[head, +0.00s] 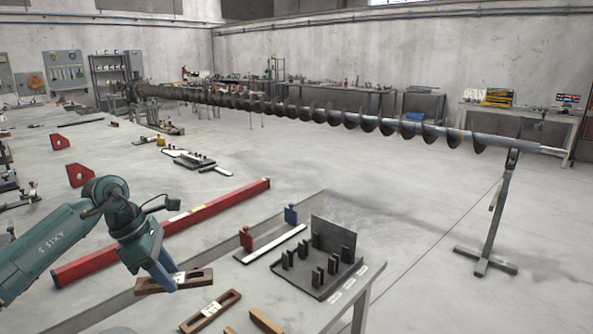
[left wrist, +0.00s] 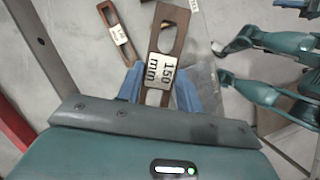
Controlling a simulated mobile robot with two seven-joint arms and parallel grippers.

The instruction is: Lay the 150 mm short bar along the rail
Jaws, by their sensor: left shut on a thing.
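My left gripper (head: 170,281) is shut on a brown slotted bar (head: 200,277) over the near left part of the bench. In the left wrist view the bar (left wrist: 172,33) carries a white label reading 150 mm, and the blue fingers (left wrist: 158,88) grip its two sides. A pale flat strip (head: 272,243), which may be the rail, lies on the bench with a red block (head: 246,239) at its left end and a blue block (head: 291,214) at its right end. The held bar is left of and nearer than this strip, apart from it.
Another brown slotted bar (head: 210,311) and a wooden piece (head: 266,321) lie near the bench front. A dark fixture with upright posts (head: 318,272) stands right of the strip. A long red beam (head: 180,225) lies behind. A long auger (head: 340,117) spans the room.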

